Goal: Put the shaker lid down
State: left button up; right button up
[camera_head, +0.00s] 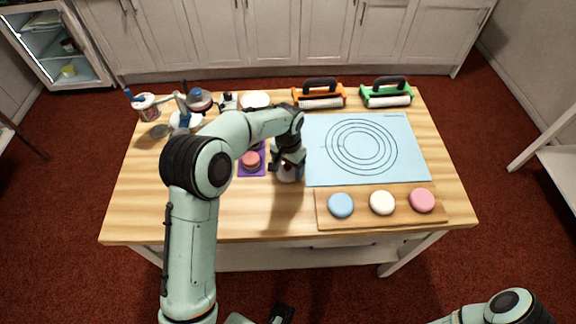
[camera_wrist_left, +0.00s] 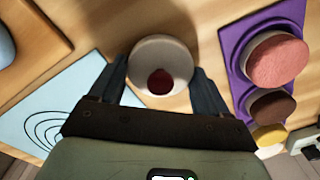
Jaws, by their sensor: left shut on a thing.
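My left gripper (camera_head: 288,168) is shut on the shaker lid, near the middle of the table, left of the blue mat. In the left wrist view the shaker lid (camera_wrist_left: 146,53) is a pale round piece with a dark red spot, between the two fingers. In the head view the gripper mostly covers it, and only a pale part (camera_head: 290,176) shows below the fingers. I cannot tell whether it touches the wood.
A purple tray (camera_wrist_left: 238,72) with several coloured discs lies close left in the head view. The blue mat (camera_head: 412,165) and a board (camera_head: 325,219) with blue, white and pink discs are right. Jars crowd the back left; orange (camera_head: 304,95) and green rollers (camera_head: 371,97) stand behind. Front-left wood is clear.

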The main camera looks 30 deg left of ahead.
pick_arm(q)
jog(key=shift+f, duration=0.2)
jog(key=o, duration=1)
jog(key=shift+r, duration=0.1)
jog(key=shift+c, duration=0.2)
jog(key=shift+r, duration=0.1)
notch_tip(320, 180, up, 12)
jog(key=p, duration=0.1)
